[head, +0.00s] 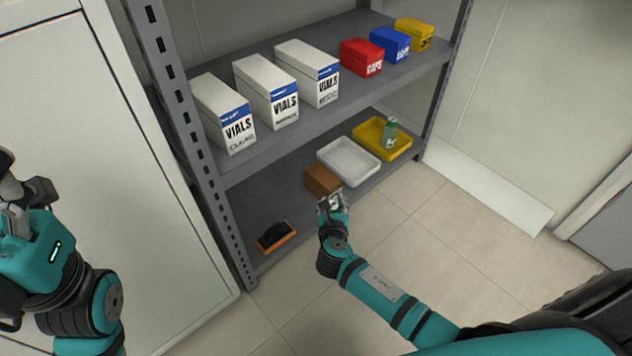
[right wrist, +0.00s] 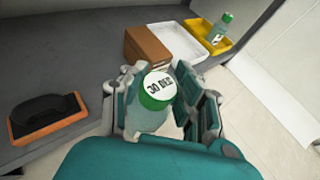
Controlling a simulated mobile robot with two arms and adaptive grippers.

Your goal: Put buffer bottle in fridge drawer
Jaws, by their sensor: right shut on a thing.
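A clear bottle with a green cap and a white top label (right wrist: 152,112) is between the fingers of my right gripper (right wrist: 163,92) in the right wrist view. The gripper is shut on it, and its fingers hide part of its sides. In the head view my right gripper (head: 331,200) is in front of the lower shelf's edge, near a brown box. A second green-capped bottle (head: 390,134) stands in a yellow tray (head: 372,151) on that shelf. My left gripper (head: 10,185) is partly cut off at the left edge. No fridge drawer can be made out.
The lower shelf (head: 262,205) holds a brown box (head: 322,180), a white tray (head: 348,166) and a black-and-orange brush (head: 276,236). White vial boxes (head: 268,92) and coloured boxes (head: 390,44) stand above. A tall white panel (head: 90,130) is at left. The tiled floor at right is clear.

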